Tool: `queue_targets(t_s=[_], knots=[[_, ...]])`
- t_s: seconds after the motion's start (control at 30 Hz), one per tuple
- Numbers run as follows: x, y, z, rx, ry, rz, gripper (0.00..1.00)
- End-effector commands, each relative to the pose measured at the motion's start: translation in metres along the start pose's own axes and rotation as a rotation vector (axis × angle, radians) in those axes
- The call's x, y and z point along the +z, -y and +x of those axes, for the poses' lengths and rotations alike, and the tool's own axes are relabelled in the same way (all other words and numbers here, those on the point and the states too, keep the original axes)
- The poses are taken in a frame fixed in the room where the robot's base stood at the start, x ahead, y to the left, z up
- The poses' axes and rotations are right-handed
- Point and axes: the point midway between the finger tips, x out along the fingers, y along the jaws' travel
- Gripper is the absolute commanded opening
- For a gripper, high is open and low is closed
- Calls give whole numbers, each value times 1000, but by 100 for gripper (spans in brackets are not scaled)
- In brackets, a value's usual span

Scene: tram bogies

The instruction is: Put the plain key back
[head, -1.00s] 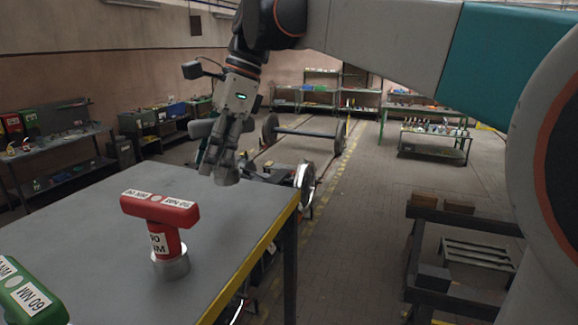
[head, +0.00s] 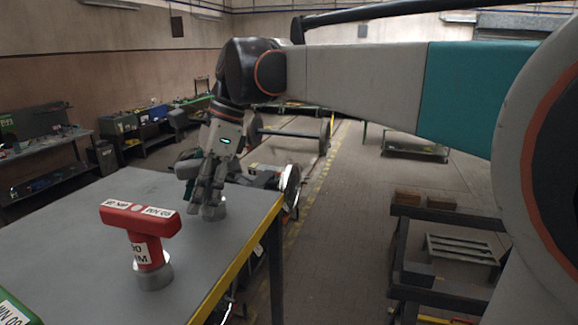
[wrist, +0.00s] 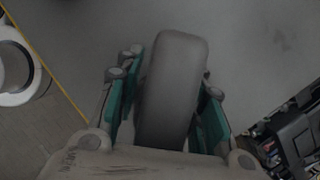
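The plain key is grey and has no label that I can see. My fingers hide the key's middle.
A red labelled key (head: 140,222) stands upright on the table, nearer the camera. A green labelled key (head: 15,310) is cut off at the lower left. The table has a yellow edge (head: 245,252). A wheelset (head: 290,188) stands beyond the table's right side.

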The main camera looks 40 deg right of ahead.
Motion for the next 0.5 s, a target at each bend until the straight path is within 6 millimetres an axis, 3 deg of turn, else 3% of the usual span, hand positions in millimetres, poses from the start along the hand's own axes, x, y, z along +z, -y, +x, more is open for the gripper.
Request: queue_targets(t_s=[0.03, 0.1, 0.5], knots=[[0, -3, 0, 0, 0, 0, 45], [0, -3, 0, 0, 0, 0, 56], [2, -3, -4, 0, 0, 0, 56]])
